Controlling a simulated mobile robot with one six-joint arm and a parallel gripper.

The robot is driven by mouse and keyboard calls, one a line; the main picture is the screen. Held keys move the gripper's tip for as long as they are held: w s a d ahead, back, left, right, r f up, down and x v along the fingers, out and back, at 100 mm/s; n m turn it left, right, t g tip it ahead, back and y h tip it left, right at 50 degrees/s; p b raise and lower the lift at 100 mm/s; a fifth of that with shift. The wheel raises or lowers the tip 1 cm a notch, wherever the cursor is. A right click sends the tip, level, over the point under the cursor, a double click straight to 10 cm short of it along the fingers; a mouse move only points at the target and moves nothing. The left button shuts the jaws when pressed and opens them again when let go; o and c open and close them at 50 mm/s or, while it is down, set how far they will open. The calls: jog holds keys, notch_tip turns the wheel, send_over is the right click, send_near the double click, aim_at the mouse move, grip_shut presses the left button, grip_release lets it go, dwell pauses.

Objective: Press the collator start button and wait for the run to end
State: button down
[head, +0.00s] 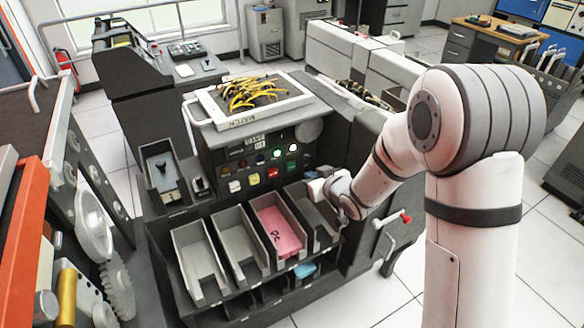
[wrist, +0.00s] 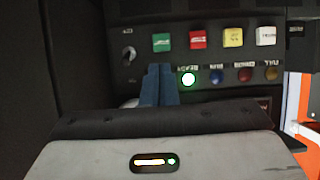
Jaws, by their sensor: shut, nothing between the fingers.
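The collator (head: 215,150) stands in the middle of the head view. Its panel has a row of square buttons: green (head: 291,165), red (head: 272,172), yellow (head: 254,179) and white. In the wrist view the panel appears upside down, with the green button (wrist: 162,43) at the left of the row. The ready lamp (wrist: 189,79) glows green; the other lamps are dark. My gripper (wrist: 160,80) has its blue fingers together, pointing at the panel just under the green button in that picture. In the head view my gripper (head: 318,187) is right of the panel. Contact cannot be told.
Pink cards (head: 278,230) lie in one of several open trays below the panel. A grey tray (head: 197,262) at the left is empty. Yellow cables fill a wiring board (head: 250,118) on top. A red-knobbed handle (head: 404,217) sticks out at the right.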

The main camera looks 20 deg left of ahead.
aim_at(292, 168)
jog(key=b+x, duration=0.1)
jog(key=x, duration=0.6)
jog(key=shift+a+f+b, duration=0.25)
jog(key=shift+b, duration=0.15)
jog(key=shift+b+x, duration=0.3)
jog(key=shift+x, duration=0.55)
